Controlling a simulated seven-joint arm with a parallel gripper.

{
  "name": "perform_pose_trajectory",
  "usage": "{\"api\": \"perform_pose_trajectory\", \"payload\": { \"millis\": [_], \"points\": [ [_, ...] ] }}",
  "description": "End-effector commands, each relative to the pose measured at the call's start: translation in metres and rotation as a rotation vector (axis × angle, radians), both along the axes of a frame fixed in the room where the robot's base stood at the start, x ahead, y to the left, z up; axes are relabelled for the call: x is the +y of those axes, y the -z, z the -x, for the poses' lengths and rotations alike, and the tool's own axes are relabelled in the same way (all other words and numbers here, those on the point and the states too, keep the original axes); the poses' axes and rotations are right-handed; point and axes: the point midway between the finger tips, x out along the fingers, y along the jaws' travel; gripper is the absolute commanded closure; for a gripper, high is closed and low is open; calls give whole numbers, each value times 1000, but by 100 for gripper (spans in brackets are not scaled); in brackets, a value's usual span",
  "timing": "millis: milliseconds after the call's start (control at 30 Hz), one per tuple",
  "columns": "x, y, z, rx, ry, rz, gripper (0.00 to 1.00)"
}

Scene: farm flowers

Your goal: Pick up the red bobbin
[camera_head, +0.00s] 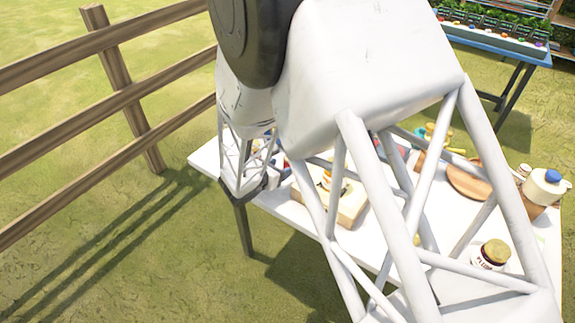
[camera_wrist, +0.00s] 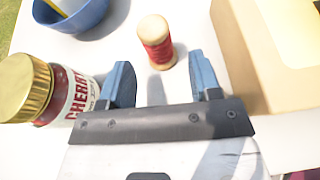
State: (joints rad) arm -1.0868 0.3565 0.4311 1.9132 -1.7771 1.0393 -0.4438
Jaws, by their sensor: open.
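The red bobbin (camera_wrist: 156,46) stands on the white table in the wrist view, a spool with pale wooden ends and red thread around its middle. My gripper (camera_wrist: 165,75) is open, with its two blue fingers apart and nothing between them. In that view the bobbin lies just beyond the fingertips, in line with the gap and apart from both fingers. In the head view my arm covers much of the table, and I cannot make out the bobbin or the fingers there.
A cherry jar (camera_wrist: 75,92) with a gold lid is close beside the left finger. A tan box (camera_wrist: 262,50) is close to the right finger. A blue bowl (camera_wrist: 82,17) stands at the upper left. In the head view a plum jar (camera_head: 490,256) stands on the white table (camera_head: 208,160).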

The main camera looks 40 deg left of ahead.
Motion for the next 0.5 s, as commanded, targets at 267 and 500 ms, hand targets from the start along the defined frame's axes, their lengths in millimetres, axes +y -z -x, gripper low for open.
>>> {"api": "perform_pose_trajectory", "payload": {
  "millis": [267,500],
  "points": [
    [0,0,-1,0,0,0,43],
    [0,3,-9,0,0,0,43]
  ]
}}
